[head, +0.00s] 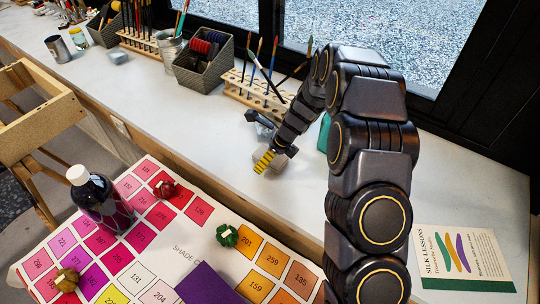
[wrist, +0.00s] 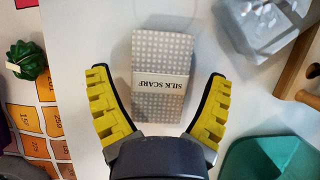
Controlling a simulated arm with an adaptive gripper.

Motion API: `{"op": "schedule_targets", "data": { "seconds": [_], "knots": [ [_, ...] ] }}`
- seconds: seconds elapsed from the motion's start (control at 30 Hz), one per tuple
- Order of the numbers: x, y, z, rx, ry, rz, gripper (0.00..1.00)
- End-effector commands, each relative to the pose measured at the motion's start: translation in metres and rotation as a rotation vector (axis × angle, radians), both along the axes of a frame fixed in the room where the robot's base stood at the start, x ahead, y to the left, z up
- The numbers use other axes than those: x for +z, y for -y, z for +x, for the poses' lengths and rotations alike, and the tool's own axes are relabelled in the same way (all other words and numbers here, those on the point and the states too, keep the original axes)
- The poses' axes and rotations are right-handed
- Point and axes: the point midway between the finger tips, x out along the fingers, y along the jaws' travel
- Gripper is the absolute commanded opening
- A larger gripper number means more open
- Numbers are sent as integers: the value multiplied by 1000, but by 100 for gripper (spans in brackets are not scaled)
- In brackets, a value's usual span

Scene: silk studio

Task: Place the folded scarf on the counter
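The folded scarf (wrist: 160,62) is a flat, pale grey dotted bundle with a paper band reading "SILK SCARF". In the wrist view it appears to lie flat on the white counter (wrist: 95,30). My gripper (wrist: 157,78) has its yellow ribbed fingers spread on either side of it, with a visible gap on both sides. In the head view my gripper (head: 264,160) is low over the front part of the counter (head: 190,118). There the scarf is mostly hidden by my gripper and cannot be made out clearly.
A clear grey container (wrist: 262,32) and a teal object (wrist: 270,155) are close on the right. A wooden brush rack (head: 262,100) stands behind. A shade chart (head: 185,215) in front holds a dark bottle (head: 98,200) and a green item (head: 227,235). A leaflet (head: 465,258) lies right.

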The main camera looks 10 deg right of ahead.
Motion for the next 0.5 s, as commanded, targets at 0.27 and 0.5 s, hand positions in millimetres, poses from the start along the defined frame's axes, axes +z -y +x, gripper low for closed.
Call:
{"op": "schedule_targets", "data": {
  "seconds": [0.27, 0.5],
  "knots": [
    [10, 2, -1, 0, 3, -2, 81],
    [53, 15, -13, -2, 6, -3, 81]
  ]
}}
